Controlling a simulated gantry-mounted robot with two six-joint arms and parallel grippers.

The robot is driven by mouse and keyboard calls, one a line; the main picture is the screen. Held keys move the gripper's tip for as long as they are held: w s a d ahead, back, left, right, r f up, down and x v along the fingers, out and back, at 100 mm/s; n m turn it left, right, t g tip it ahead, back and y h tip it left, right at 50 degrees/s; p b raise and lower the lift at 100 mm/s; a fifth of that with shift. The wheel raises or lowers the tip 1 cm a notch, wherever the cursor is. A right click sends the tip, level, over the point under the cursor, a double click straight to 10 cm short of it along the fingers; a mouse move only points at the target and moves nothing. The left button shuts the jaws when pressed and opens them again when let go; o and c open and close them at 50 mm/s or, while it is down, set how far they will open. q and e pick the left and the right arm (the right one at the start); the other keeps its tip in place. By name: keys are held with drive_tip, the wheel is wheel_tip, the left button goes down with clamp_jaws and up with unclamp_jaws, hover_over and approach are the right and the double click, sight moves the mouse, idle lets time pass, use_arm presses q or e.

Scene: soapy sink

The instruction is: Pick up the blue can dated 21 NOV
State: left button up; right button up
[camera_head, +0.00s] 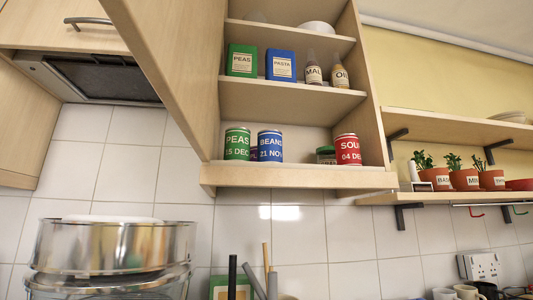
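The blue can (270,147) reads BEANS and 21 NOV. It stands upright on the bottom shelf (300,176) of the open wall cupboard. A green can (237,144) reading PEAS with a DEC date stands close to its left. A small part of a red item (253,153) shows between and behind them. A red can (348,149) with a date starting 04 DE stands at the right end of the shelf. Neither of my grippers is in view.
The open cupboard door (175,60) hangs left of the shelf. Boxes and bottles fill the shelf above. A steel pot (105,247) stands below left. The shelf between the blue can and the jar is clear.

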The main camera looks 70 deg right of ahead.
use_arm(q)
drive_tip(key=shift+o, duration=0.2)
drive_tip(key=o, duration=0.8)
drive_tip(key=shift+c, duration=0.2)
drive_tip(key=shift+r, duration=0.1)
